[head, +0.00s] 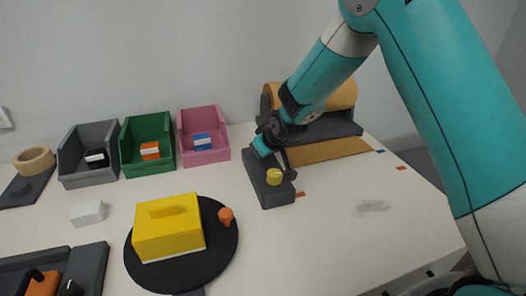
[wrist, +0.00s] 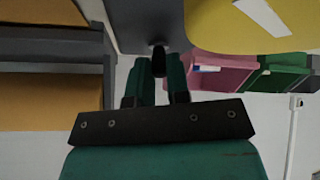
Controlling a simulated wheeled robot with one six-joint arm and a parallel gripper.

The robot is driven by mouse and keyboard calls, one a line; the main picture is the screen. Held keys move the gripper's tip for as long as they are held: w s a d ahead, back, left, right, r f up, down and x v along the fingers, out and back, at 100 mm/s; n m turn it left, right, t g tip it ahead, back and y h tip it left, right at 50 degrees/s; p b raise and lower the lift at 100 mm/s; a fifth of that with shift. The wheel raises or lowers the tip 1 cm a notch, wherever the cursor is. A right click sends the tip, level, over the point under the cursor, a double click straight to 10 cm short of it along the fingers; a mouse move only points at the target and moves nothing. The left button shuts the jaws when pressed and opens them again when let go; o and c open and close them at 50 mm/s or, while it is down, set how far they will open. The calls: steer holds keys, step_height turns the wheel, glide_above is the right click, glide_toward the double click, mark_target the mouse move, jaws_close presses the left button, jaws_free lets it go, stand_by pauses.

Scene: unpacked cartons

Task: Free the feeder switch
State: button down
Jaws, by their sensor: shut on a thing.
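The switch box (head: 270,192) is a dark grey block on the table with a round yellow button (head: 274,176) on top. In the wrist view the yellow button (wrist: 240,28) fills the upper right, with a white mark on it. My gripper (head: 264,149) is at the far part of the box, behind the button. In the wrist view my gripper (wrist: 160,75) has its green fingers close about a small black knob-like piece (wrist: 158,51) by the grey box (wrist: 150,22). Its lower part is hidden by the fingers. I cannot tell what jams the switch.
A tan roll in a grey stand (head: 335,127) is behind the box, with a brown strip (head: 325,150) before it. Grey (head: 88,178), green (head: 148,166) and pink (head: 204,153) bins stand left. A black turntable (head: 222,251) carries a yellow carton (head: 168,232). The right tabletop is mostly free.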

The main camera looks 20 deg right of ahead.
steer(key=c, duration=1.1)
jaws_free()
steer(key=shift+r, duration=0.15)
steer(key=v, duration=1.7)
steer(key=shift+s+d, duration=0.1)
steer(key=s+a+r+g+y+p, duration=0.1)
steer(key=s+a+r+g+p, duration=0.1)
steer(key=s, duration=0.6)
steer(key=s+a+r+n+g+y+p, duration=0.1)
steer(key=s+a+r+g+p, duration=0.1)
steer(key=s, duration=0.7)
steer(key=s+a+r+n+g+p, duration=0.1)
steer(key=s+a+r+g+p, duration=0.1)
steer(key=s+r, duration=0.3)
steer(key=s+a+g, duration=0.1)
steer(key=s, duration=0.3)
steer(key=shift+r+g+y, duration=0.15)
steer(key=shift+g+y, duration=0.15)
steer(key=shift+y, duration=0.1)
